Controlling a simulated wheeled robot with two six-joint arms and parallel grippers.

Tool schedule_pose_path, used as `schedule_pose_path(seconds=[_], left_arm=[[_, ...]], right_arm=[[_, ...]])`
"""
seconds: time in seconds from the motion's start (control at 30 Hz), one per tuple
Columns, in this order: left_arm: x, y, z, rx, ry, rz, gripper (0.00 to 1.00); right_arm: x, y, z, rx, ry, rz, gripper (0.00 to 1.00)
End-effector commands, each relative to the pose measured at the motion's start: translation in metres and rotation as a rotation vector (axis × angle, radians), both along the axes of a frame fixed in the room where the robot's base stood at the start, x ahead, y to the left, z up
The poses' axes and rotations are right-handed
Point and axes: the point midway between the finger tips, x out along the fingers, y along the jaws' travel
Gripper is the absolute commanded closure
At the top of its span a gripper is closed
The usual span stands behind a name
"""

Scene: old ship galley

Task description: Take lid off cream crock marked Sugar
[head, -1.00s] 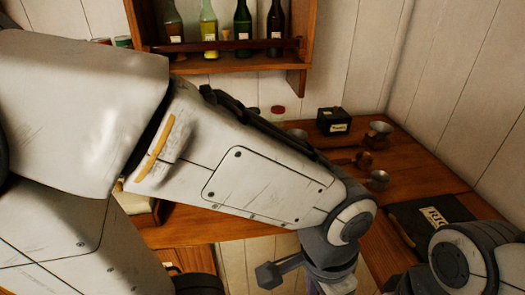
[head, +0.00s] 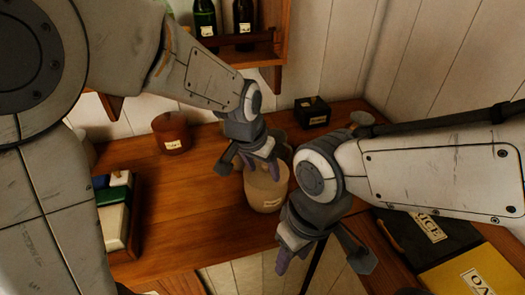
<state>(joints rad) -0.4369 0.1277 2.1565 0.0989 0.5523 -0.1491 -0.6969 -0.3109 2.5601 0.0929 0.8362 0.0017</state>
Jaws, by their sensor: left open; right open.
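A cream-tan crock (head: 262,196) with a pale label stands on the wooden counter near its front edge, in the middle of the head view. The label's writing is too small to read. My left gripper (head: 251,164) is open, pointing down just over the top of the crock. It hides the crock's top, so I cannot tell how the lid sits or whether the fingers touch it. My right gripper (head: 318,260) is open and empty, lower and to the right of the crock, by the counter's front edge.
A red-brown labelled jar (head: 172,133) stands back left, and a tray of coloured packets (head: 134,222) front left. A black box (head: 312,112) and a metal cup (head: 361,118) are behind. Black (head: 413,240) and yellow (head: 472,272) labelled packets lie at right. A bottle shelf (head: 262,52) hangs above.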

Motion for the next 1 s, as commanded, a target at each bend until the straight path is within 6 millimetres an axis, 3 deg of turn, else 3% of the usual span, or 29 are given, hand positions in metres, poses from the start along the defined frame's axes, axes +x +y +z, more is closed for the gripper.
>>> schedule_pose_path(seconds=[0.03,0.1,0.2,0.5,0.77,1.0], left_arm=[[0.026,0.004,0.008,-0.003,-0.023,0.021,0.31],[0.051,0.007,0.01,-0.009,-0.055,0.036,0.31],[0.071,0.008,0.006,-0.01,-0.079,0.043,0.31],[0.089,0.001,-0.034,-0.011,-0.084,0.044,0.31],[0.096,-0.002,-0.051,-0.011,-0.083,0.044,0.31],[0.109,-0.007,-0.081,-0.013,-0.084,0.045,0.31]], right_arm=[[0.0,0.0,0.014,0.0,0.0,-0.001,0.5],[0.0,0.0,0.018,-0.001,0.001,-0.001,0.5],[0.0,0.0,0.022,-0.001,0.001,-0.001,0.5],[0.0,0.0,0.032,-0.001,0.001,0.001,0.5],[0.0,0.0,0.043,-0.001,0.001,0.003,0.5],[0.0,0.0,0.053,-0.001,0.0,0.005,0.5]])
